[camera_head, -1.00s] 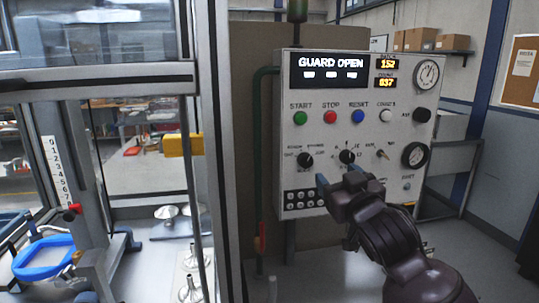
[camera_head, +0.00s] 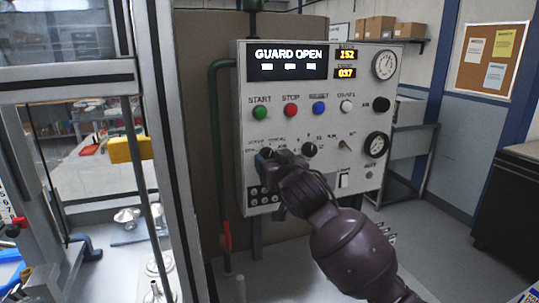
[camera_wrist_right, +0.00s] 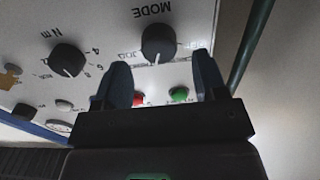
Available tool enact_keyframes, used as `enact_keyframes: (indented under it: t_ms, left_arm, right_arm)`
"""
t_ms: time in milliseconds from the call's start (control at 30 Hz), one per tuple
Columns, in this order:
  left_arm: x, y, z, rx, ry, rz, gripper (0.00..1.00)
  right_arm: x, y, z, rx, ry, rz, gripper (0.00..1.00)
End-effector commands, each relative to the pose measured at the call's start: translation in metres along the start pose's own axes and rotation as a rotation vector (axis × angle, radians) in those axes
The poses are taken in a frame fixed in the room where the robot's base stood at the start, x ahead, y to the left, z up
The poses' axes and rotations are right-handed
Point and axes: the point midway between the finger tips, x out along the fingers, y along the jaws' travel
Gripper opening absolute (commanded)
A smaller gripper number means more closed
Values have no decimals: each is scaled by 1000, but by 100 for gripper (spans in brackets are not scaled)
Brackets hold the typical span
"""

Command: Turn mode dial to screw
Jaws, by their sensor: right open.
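The mode dial (camera_head: 266,153) is a black knob at the left of the panel's dial row, partly hidden by my right gripper in the head view. In the wrist view, which is upside down, the mode dial (camera_wrist_right: 158,42) stands beside its MODE label, its white pointer line facing the picture's bottom. My right gripper (camera_head: 277,163) is at the dial's front in the head view. In the wrist view its fingers (camera_wrist_right: 162,80) are apart and empty, with the dial just beyond the gap. Contact cannot be made out. My left gripper is not in view.
The control panel (camera_head: 330,103) reads GUARD OPEN. A second black dial, the N m dial (camera_head: 309,149), is close on the right. Start (camera_head: 260,112), stop (camera_head: 290,110) and reset (camera_head: 319,108) buttons sit above. A green pipe (camera_head: 216,150) runs along the left side.

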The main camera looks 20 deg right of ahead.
Motion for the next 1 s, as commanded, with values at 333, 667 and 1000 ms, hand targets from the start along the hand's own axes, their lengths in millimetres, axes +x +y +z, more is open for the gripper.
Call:
enact_keyframes:
  t_ms: [333,667,1000]
  left_arm:
    - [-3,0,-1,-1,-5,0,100]
    - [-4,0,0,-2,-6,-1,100]
    - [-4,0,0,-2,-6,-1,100]
  right_arm:
    - [27,0,0,0,0,0,65]
    - [28,0,0,0,1,0,59]
    - [28,0,0,0,0,0,17]
